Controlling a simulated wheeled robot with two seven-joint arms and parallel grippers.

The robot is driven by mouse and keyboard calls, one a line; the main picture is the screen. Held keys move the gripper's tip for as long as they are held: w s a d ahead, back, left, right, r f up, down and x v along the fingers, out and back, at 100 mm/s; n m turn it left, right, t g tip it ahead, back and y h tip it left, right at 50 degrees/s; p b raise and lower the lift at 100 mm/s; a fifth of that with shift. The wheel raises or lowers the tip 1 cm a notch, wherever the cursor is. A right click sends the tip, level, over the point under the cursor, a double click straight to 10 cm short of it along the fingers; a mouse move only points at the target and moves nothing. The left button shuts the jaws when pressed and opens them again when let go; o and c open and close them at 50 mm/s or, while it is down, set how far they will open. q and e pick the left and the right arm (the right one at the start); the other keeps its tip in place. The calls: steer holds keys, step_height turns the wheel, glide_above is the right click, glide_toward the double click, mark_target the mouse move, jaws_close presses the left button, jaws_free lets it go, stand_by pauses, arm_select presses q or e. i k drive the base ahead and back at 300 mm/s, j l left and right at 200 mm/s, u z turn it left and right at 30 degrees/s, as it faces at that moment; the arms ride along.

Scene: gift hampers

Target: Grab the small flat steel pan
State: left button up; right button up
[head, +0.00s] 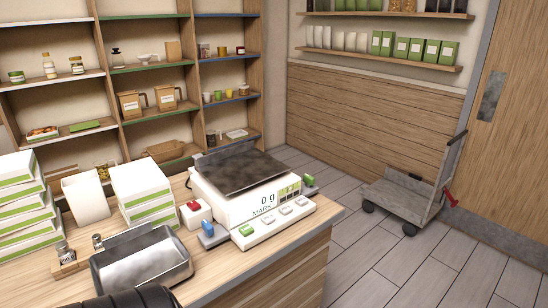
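A shallow grey steel pan (146,264) with raised walls rests on the wooden counter at the lower left and looks empty. Its near left side is partly covered by a dark rounded shape at the bottom edge, which I cannot identify for sure. A dark flat plate (240,169) lies on top of the white scale (259,206), right of the pan; the display reads 0 g. I cannot tell for sure which of the two is the small flat steel pan. Neither of my grippers can be made out in the head view.
White-green boxes (145,190) stand behind the pan, more at the far left. Small red (194,212) and blue (213,235) items sit between pan and scale. The counter (300,252) ends right of the scale. A flat cart (402,197) stands on open floor.

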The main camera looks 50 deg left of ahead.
mark_target(231, 170)
steer(key=i+u, duration=0.2)
steer(key=i, duration=0.35)
steer(key=i+l+u, duration=0.2)
steer(key=i, duration=0.35)
steer(key=i+l+u, duration=0.2)
steer(key=i, duration=0.35)
